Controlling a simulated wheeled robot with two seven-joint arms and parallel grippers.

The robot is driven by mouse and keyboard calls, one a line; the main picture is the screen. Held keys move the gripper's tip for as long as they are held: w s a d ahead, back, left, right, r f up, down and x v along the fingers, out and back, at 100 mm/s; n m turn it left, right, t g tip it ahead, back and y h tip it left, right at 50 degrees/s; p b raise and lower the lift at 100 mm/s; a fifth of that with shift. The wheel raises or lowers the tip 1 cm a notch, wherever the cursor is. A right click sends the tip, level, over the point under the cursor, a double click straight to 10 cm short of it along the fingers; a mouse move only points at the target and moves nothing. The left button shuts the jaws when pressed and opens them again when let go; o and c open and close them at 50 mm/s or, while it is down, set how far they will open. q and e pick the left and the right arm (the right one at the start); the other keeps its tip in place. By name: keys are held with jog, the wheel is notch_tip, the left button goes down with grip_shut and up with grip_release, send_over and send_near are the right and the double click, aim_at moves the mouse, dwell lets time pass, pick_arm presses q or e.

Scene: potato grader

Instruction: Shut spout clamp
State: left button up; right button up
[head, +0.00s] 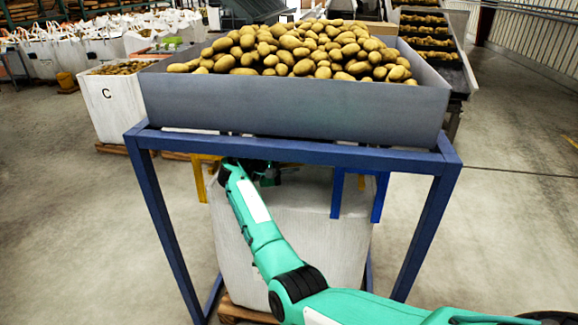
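A grey hopper (295,106) full of potatoes (300,50) stands on a blue frame (300,150). Under it hangs or stands a large white bag (295,235). A yellow bracket-like part (199,180) shows at the bag's upper left, and a blue one (338,192) at its upper right. I cannot tell whether either belongs to the spout clamp; the spout itself is hidden under the hopper. My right gripper (270,176) is a small dark shape below the frame's front bar, in front of the bag's top. Its fingers are too dark to read. My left gripper is out of view.
A white bag marked C (108,108) stands on a pallet at the left. More white bags (75,45) are behind it. A conveyor (430,40) with potatoes is at the back right. The frame's front legs flank the bag; the concrete floor on both sides is clear.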

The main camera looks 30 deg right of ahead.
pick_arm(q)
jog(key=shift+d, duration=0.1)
pick_arm(e)
jog(key=shift+f, duration=0.15)
jog(key=shift+a, duration=0.4)
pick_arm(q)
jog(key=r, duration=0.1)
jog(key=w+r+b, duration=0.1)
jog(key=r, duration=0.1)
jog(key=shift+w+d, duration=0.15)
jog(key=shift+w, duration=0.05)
pick_arm(e)
jog(key=w+v, duration=0.1)
jog(key=v, duration=1)
jog(key=shift+s, duration=0.45)
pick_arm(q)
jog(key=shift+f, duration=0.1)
pick_arm(e)
jog(key=shift+c, duration=0.4)
